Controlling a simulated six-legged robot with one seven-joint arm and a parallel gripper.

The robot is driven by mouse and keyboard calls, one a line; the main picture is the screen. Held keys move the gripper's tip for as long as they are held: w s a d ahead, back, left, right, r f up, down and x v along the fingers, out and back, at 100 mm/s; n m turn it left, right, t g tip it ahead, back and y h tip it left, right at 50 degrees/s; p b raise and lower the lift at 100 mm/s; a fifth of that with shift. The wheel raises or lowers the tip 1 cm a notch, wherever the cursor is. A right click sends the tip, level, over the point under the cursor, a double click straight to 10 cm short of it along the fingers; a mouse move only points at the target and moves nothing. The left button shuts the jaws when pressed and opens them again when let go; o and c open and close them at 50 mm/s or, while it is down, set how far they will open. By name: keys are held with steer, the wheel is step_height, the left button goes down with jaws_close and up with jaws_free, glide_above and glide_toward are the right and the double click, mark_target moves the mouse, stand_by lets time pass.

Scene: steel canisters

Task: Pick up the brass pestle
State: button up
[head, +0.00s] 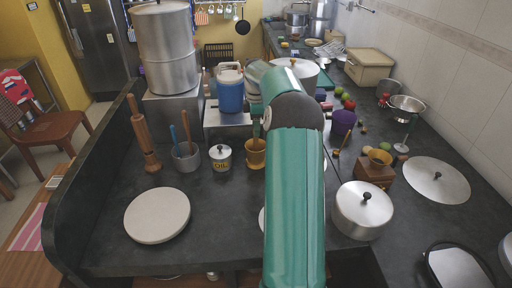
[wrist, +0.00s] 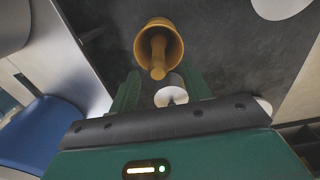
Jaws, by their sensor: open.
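The brass pestle (wrist: 158,68) stands in a brass mortar (wrist: 166,26) in the wrist view, its rounded end pointing towards the camera. The mortar (head: 255,156) also shows on the dark counter in the head view, left of my arm. My gripper (wrist: 160,88) is open and empty, with its two green fingers apart. In the wrist view the pestle's end appears between and just beyond the fingertips, with no contact visible. In the head view my gripper is mostly hidden behind my arm, above the mortar.
Further left are a grey pot with utensils (head: 186,160) and a tall wooden mill (head: 147,143). A blue cooler (head: 230,94) stands behind. A steel pot (head: 362,211) is right of my arm.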

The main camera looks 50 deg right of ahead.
steer(key=shift+w+d+f, duration=0.1)
steer(key=shift+w+f, duration=0.05)
steer(key=shift+f, duration=3.05)
jaws_close()
steer(key=shift+r, duration=0.15)
step_height(320, 180, up, 9)
steer(key=shift+r, duration=0.2)
glide_above(256, 145)
steer(key=shift+w+d+f, duration=0.15)
steer(key=shift+f, duration=0.95)
steer(key=shift+w+d+f, duration=0.15)
steer(key=shift+f, duration=1)
steer(key=shift+w+d+f, duration=0.15)
steer(key=shift+f, duration=0.95)
